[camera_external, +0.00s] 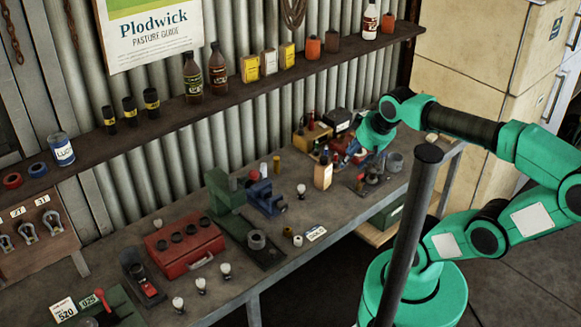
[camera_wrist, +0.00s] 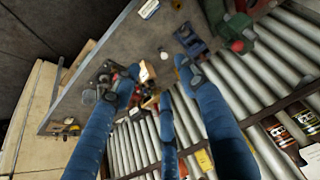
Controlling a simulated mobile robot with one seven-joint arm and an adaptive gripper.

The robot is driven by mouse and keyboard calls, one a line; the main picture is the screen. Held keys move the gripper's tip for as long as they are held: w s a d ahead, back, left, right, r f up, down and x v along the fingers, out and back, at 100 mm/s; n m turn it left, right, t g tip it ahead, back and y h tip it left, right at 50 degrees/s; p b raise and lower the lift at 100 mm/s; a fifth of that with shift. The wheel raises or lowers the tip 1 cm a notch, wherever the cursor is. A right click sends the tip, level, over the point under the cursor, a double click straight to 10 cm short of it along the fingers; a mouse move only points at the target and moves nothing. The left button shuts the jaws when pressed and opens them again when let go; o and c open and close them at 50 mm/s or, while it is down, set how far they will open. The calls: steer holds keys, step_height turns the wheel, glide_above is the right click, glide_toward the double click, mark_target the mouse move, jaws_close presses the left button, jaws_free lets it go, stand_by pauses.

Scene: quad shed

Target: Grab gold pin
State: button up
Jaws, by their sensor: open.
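My gripper (camera_wrist: 158,76) shows in the wrist view as long blue fingers spread apart, with nothing held between them. In the external view, the end of my green arm (camera_external: 378,132) is over the far right part of the bench, above a cluster of small parts; its fingers are hard to make out there. A small gold-yellow upright cylinder (camera_external: 276,165) stands on the bench near the back wall, left of the gripper. It may be the gold pin, but I cannot tell for sure. I cannot pick it out clearly in the wrist view.
A shelf (camera_external: 215,98) with bottles and tins runs above. A dark post (camera_external: 409,235) stands before the bench.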

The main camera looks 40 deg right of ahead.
steer(key=shift+w, duration=0.1)
steer(key=w+d+f+n+p, duration=0.2)
steer(key=w+p, duration=0.1)
steer(key=w, duration=2.1)
steer(key=w+d+f+p, duration=0.1)
steer(key=w+d+f, duration=0.3)
steer(key=w+f, duration=0.5)
steer(key=w+d+f+n+g+y+p, duration=0.1)
steer(key=w+d+f, duration=0.3)
steer(key=w+f, duration=0.5)
steer(key=shift+w+d, duration=0.25)
steer(key=shift+w, duration=0.35)
steer(key=shift+f, duration=0.1)
glide_toward(278, 158)
steer(key=shift+x, duration=2.4)
